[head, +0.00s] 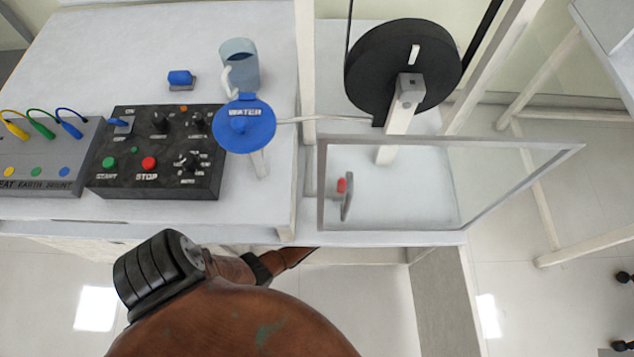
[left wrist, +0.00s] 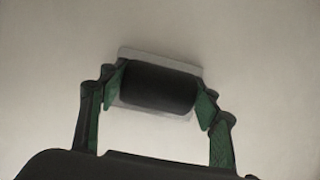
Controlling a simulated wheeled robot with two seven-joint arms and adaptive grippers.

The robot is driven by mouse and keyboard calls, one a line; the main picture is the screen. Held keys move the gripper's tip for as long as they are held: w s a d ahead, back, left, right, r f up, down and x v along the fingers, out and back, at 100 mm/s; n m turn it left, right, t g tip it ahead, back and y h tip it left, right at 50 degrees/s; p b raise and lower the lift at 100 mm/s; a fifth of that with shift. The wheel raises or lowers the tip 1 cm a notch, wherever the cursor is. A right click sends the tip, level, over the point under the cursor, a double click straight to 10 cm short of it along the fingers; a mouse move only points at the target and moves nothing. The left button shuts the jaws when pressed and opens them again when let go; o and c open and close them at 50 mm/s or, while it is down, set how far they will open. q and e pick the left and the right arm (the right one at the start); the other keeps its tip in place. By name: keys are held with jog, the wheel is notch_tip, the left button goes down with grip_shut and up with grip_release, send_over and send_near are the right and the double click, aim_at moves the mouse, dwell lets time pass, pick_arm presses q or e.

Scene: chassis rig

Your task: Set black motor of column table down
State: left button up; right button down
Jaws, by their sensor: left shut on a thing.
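In the left wrist view, my left gripper (left wrist: 158,97) is shut on the black motor (left wrist: 155,88), a dark cylinder lying across between the two green finger pads. A light grey base plate (left wrist: 190,70) shows around the motor's far edge. Behind it is a plain pale surface (left wrist: 255,60); I cannot tell whether the plate touches it. In the head view the left gripper and this motor are hidden; a brown arm of mine reaches beneath the table's front edge. My right gripper is in neither view.
The white table (head: 90,60) carries a black control panel (head: 155,150), a grey socket box (head: 50,155), a small blue part (head: 180,78), a blue-grey cup (head: 240,65) and a blue WATER disc (head: 245,125). At right are a large black wheel (head: 380,65) and a framed clear panel (head: 400,180).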

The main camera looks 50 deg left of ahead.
pick_arm(q)
jog(key=shift+w, duration=0.1)
jog(key=o, duration=1.6)
jog(key=shift+o, duration=0.2)
jog(key=shift+d+r, duration=0.1)
jog(key=shift+r, duration=0.25)
jog(key=p+v, duration=0.2)
jog(key=shift+r, duration=0.25)
jog(key=shift+p+v, duration=0.9)
jog(key=shift+v, duration=0.05)
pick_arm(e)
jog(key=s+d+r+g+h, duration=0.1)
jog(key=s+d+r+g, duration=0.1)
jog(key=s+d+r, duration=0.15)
pick_arm(q)
jog(key=shift+d+r+p, duration=0.15)
jog(key=shift+r+p, duration=0.25)
jog(key=shift+r, duration=0.2)
jog(key=shift+s+d+r+p, duration=0.35)
jog(key=shift+s+r+p, duration=0.15)
jog(key=shift+s+r, duration=0.1)
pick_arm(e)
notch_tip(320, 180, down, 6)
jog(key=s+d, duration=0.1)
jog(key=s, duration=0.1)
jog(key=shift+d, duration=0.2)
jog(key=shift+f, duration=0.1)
